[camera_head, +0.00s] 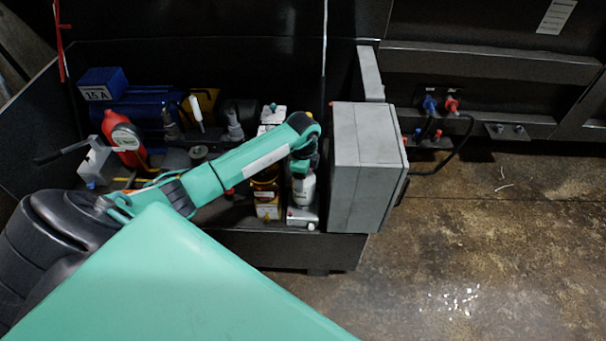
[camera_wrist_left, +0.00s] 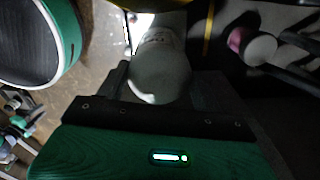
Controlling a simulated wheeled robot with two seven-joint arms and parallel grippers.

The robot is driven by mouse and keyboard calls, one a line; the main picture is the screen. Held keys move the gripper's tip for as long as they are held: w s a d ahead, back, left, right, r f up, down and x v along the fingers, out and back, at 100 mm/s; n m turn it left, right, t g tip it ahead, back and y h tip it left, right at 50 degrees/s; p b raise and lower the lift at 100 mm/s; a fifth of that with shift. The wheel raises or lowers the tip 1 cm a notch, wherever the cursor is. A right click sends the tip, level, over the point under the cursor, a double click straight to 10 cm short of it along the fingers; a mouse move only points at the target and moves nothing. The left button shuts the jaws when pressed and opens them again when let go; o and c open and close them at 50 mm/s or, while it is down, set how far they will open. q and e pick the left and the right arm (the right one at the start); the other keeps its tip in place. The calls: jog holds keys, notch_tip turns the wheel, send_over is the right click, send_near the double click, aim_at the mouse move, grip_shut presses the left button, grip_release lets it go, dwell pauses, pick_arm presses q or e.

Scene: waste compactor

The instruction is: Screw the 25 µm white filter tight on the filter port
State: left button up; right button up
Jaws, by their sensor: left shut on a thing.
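The white filter (camera_head: 304,189) stands roughly upright just left of the grey box, below my left gripper (camera_head: 302,167). My left arm reaches in from the left and the gripper points down over the filter. The gripper is shut on the filter. In the left wrist view the pale rounded filter (camera_wrist_left: 160,75) sits in front of the dark gripper edge. The filter port is hidden under the filter and gripper, so I cannot tell how the filter is seated. My right gripper is not in view.
The grey box (camera_head: 370,165) stands close on the right of the filter. A yellow-labelled container (camera_head: 266,200) is close on its left. A red bottle (camera_head: 124,137) and a blue motor (camera_head: 150,110) are further left. The floor (camera_head: 480,240) at right is open.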

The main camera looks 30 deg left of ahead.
pick_arm(q)
jog(key=shift+p, duration=0.45)
dwell(1.0)
jog(key=shift+f+b, duration=0.45)
jog(key=shift+f, duration=0.35)
dwell(0.4)
jog(key=shift+p, duration=0.5)
dwell(0.9)
jog(key=shift+f, duration=0.15)
dwell(0.4)
jog(key=o, duration=0.3)
jog(key=c, duration=0.4)
jog(key=shift+o, duration=0.2)
jog(key=m, duration=0.2)
jog(key=shift+a+m+b, duration=0.1)
jog(key=shift+m+b, duration=0.2)
jog(key=shift+b, duration=0.1)
jog(key=shift+m, duration=1.3)
